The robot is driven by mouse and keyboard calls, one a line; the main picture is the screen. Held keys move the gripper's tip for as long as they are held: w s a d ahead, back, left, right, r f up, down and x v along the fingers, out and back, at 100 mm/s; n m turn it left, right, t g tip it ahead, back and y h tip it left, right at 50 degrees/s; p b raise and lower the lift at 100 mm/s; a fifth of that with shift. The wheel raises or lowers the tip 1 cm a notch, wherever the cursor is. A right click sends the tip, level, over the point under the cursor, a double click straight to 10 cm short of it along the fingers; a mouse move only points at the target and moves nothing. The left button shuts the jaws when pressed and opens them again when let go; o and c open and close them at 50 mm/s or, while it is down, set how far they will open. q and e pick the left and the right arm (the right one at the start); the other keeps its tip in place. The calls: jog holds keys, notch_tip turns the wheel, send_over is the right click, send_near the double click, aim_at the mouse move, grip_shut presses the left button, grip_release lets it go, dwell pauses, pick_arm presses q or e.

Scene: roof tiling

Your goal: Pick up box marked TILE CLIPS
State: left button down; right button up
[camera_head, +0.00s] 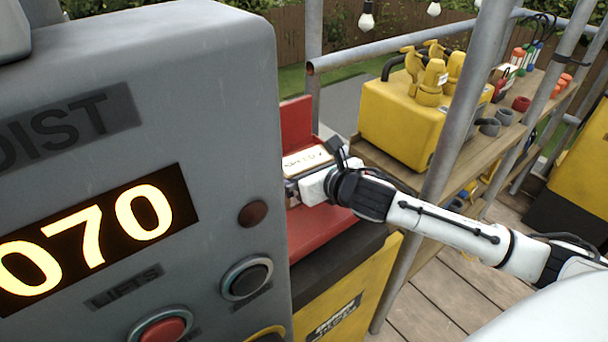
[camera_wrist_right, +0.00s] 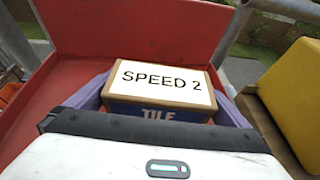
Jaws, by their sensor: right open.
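The box (camera_wrist_right: 161,88) lies on a red tray (camera_wrist_right: 125,28). Its white top reads "SPEED 2", and the word "TILE" shows on its blue near side, the rest cut off by my gripper body. In the head view the box (camera_head: 306,160) sits just beyond my right gripper (camera_head: 302,182), partly hidden. In the right wrist view my right gripper (camera_wrist_right: 163,98) is open, with a lilac finger on each side of the box. I cannot tell whether the fingers touch it. My left gripper is not in view.
A large grey control panel (camera_head: 235,130) reading "070" fills the left of the head view, close to the tray. A yellow case (camera_head: 400,115) stands on a wooden shelf to the right. Grey scaffold poles (camera_head: 460,110) rise close to my right arm.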

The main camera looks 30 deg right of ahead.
jog(key=shift+x, duration=1)
jog(key=c, duration=1.1)
jog(key=shift+r, duration=0.15)
jog(key=shift+c, duration=0.6)
